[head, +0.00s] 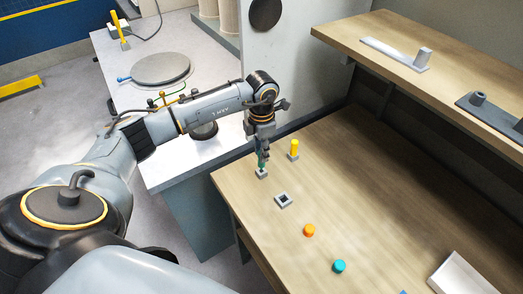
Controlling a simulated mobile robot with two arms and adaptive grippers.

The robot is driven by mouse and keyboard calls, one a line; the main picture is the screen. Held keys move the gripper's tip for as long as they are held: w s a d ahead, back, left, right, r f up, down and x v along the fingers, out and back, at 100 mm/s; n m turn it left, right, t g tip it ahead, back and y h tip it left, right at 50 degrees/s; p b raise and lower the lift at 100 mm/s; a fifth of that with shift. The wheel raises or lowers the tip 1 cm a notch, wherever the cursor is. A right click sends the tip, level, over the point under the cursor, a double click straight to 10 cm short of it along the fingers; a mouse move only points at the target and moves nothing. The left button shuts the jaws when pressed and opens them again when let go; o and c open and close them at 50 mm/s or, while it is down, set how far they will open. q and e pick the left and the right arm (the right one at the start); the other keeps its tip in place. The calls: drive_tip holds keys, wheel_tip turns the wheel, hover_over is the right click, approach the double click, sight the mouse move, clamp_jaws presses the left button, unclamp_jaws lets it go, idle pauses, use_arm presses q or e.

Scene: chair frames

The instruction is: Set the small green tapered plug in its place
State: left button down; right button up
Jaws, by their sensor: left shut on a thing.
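My left gripper (263,151) points down over the left edge of the wooden table and is shut on the small green plug (262,163). Only a little green shows between and below the fingers, so the plug's taper is mostly hidden. Directly under it is a small grey socket block (262,174). I cannot tell whether the plug's lower end is inside that block or just above it. A second grey block (284,201) with a dark square opening stands empty, nearer to me. My right gripper is not in view.
A yellow peg (294,147) stands upright in a grey block just right of the gripper. An orange piece (309,230) and a teal piece (339,266) lie nearer. A white tray (462,275) is at lower right. A raised shelf (450,84) overhangs the back. The table's middle is clear.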

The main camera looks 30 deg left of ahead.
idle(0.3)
use_arm(q)
drive_tip(key=shift+f, duration=0.15)
drive_tip(key=shift+f+b, duration=1.35)
drive_tip(key=c, duration=1.1)
unclamp_jaws()
drive_tip(key=shift+o, duration=0.2)
wheel_tip(320, 180, up, 12)
drive_tip(key=shift+r, duration=0.1)
